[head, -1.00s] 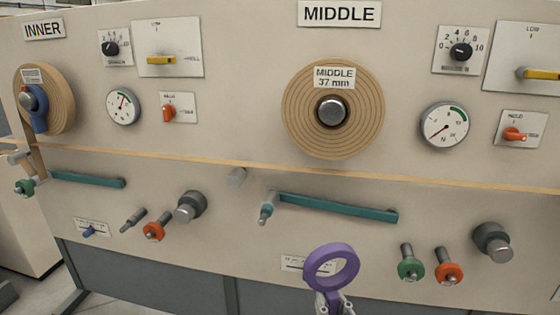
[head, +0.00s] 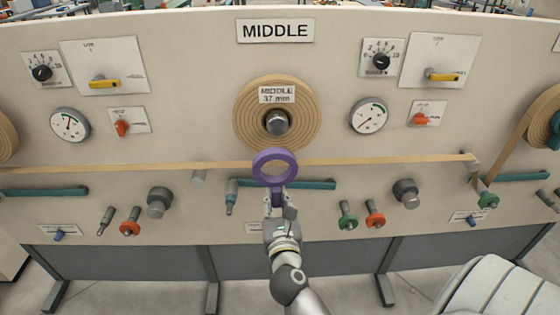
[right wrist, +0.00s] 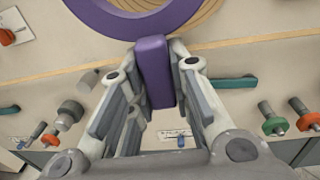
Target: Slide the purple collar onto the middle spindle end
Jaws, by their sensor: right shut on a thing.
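The purple collar (head: 274,153) is a ring with a short tab below it. My right gripper (head: 279,204) is shut on the tab (right wrist: 155,72) and holds the ring upright, open side towards the panel. In the head view the ring shows just below the middle spindle end (head: 277,122), a grey metal stub in the centre of the tan wound disc (head: 245,125) labelled MIDDLE 37 mm. The collar is not around the spindle. The gap in depth between them is hard to tell. In the right wrist view the ring's upper part is cut off. My left gripper is not in view.
A tan strip (head: 390,162) runs across the panel behind the collar. A teal bar (head: 310,184), a grey knob (head: 405,192) and green (head: 347,219) and orange (head: 375,218) collars on pegs stick out nearby. A gauge (head: 368,115) sits right of the disc.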

